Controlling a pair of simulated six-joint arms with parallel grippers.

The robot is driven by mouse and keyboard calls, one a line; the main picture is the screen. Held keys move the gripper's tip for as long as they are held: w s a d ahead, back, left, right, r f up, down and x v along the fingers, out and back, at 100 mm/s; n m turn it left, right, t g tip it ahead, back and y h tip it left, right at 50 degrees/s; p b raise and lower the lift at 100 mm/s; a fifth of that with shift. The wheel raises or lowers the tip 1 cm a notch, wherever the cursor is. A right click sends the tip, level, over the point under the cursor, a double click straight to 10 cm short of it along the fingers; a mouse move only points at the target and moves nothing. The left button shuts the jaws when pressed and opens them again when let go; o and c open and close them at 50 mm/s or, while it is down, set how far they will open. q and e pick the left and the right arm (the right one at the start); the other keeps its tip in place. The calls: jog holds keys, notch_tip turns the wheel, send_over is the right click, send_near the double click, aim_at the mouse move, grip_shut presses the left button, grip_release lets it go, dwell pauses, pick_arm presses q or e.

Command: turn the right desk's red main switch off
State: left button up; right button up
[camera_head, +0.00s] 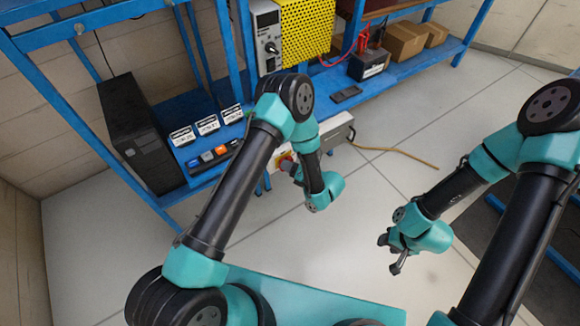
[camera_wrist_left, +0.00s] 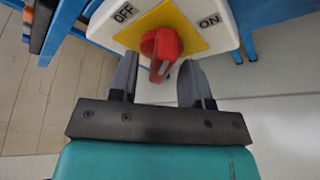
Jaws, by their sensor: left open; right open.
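The red main switch (camera_wrist_left: 163,46) is a rotary knob on a yellow plate (camera_wrist_left: 192,17) fixed to a white box (camera_wrist_left: 228,40). In the left wrist view, OFF is printed to its left and ON to its right. The knob's grip bar points down the picture, toward my gripper. My left gripper (camera_wrist_left: 158,66) is open, with one finger on each side of the bar's lower end; I cannot tell whether they touch it. In the head view, my left gripper (camera_head: 288,166) partly hides the switch. My right gripper (camera_head: 394,252) is open and empty above the floor.
A grey power unit (camera_head: 267,35), a yellow perforated panel (camera_head: 305,30) and cardboard boxes (camera_head: 405,42) stand behind. A brown cable (camera_head: 395,153) runs out at right.

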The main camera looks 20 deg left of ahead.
pick_arm(q)
jog(key=shift+a, duration=0.1)
jog(key=shift+c, duration=0.3)
grip_shut()
jog(key=shift+n, duration=0.3)
jog(key=n+t+h, duration=0.1)
jog(key=n+h, duration=0.1)
jog(key=n, duration=0.1)
jog(key=n+t+h, duration=0.1)
jog(key=n, duration=0.2)
jog(key=shift+s+a+r+t+h, duration=0.1)
jog(key=shift+a+t+h, duration=0.05)
jog(key=shift+t+h, duration=0.25)
dwell(0.3)
jog(key=shift+n, duration=0.3)
